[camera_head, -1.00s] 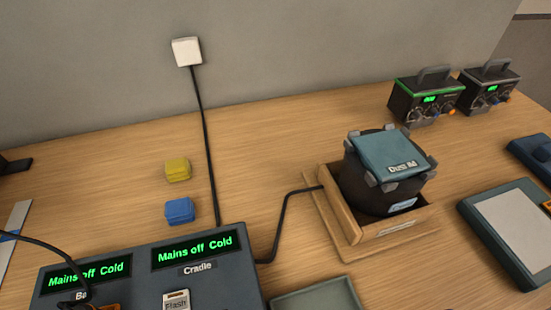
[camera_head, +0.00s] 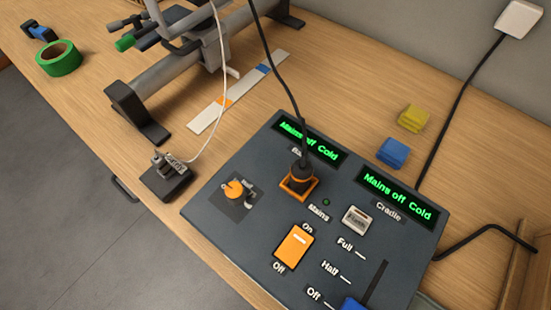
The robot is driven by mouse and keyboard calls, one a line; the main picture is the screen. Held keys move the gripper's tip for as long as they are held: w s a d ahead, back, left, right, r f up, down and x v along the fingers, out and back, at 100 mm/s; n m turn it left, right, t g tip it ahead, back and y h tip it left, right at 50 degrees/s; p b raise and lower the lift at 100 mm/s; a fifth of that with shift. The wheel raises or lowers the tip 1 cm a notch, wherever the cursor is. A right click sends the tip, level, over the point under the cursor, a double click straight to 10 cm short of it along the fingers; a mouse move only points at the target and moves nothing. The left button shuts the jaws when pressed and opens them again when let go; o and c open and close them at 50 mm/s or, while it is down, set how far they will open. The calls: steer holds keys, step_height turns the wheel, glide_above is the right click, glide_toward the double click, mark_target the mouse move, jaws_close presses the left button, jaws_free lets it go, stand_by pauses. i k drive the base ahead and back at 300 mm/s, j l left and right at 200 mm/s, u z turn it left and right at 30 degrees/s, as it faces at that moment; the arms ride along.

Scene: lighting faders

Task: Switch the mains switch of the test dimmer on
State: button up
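The test dimmer (camera_head: 228,235) is a dark grey box on the wooden bench, at the lower middle of the head view. Its mains switch (camera_head: 294,247) is an orange rocker in a dark frame, with "On" above it and "Off" below. Two green displays (camera_head: 310,142) on the panel both read "Mains off Cold". A small dark green lamp (camera_head: 326,202) sits beside the "Mains" label. My gripper is not in view.
Black cables cross above. Yellow (camera_head: 413,118) and blue (camera_head: 393,153) blocks lie behind. Green tape (camera_head: 58,58) lies far left.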

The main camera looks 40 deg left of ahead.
mark_target(297, 242)
steer(key=u, duration=0.9)
steer(key=k+j+u, duration=0.1)
steer(key=j, duration=0.15)
